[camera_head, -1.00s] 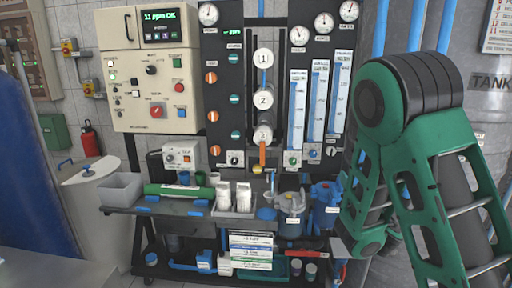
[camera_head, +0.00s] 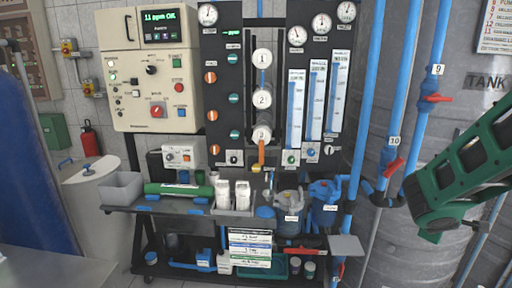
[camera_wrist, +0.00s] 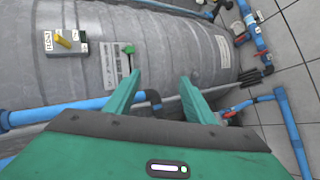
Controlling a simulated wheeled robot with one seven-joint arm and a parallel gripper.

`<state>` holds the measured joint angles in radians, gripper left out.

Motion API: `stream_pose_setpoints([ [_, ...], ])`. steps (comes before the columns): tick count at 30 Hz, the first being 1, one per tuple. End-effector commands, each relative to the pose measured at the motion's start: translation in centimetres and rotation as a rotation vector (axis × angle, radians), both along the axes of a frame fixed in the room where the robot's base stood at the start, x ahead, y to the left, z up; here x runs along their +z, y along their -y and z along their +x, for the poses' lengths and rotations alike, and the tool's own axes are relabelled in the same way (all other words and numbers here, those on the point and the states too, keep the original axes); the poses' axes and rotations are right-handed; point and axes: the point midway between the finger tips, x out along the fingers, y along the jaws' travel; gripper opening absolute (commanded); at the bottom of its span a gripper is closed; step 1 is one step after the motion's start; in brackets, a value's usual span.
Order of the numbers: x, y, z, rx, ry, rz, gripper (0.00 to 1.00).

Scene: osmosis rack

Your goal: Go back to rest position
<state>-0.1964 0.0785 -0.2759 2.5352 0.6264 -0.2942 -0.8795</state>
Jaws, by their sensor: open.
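In the wrist view my gripper (camera_wrist: 158,95) shows two green fingers standing apart, with nothing between them. Behind the fingers is a grey tank (camera_wrist: 80,60) with a small box and a yellow lever on it. In the head view my green arm reaches in from the right edge, in front of the large grey tank (camera_head: 395,235); my fingers do not show clearly there. The osmosis rack (camera_head: 275,160) stands in the middle, left of my arm and apart from it.
Blue pipes with red valves (camera_head: 393,167) run up close beside my arm. A cream control box (camera_head: 150,85) hangs at the left. The rack's shelf (camera_head: 180,207) holds bottles, a grey bin (camera_head: 121,189) and filter housings. A white drum (camera_head: 92,215) stands at the left.

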Motion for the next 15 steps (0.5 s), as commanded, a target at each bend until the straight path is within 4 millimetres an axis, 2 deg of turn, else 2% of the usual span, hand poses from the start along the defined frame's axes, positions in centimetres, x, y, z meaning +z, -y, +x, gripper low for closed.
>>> stream_pose_setpoints([
  [1, -0.2, 0.7, -2.1, -0.089, 0.013, 0.099, 0.49],
  [3, -0.9, 0.9, -4.9, -0.207, 0.017, 0.236, 0.49],
  [7, -1.8, 0.1, -10.2, -0.425, 0.02, 0.474, 0.49],
  [11, -2.1, -2.1, -15.4, -0.633, 0.007, 0.689, 0.49],
  [15, -1.7, -5.4, -20.8, -0.846, -0.028, 0.881, 0.49],
])
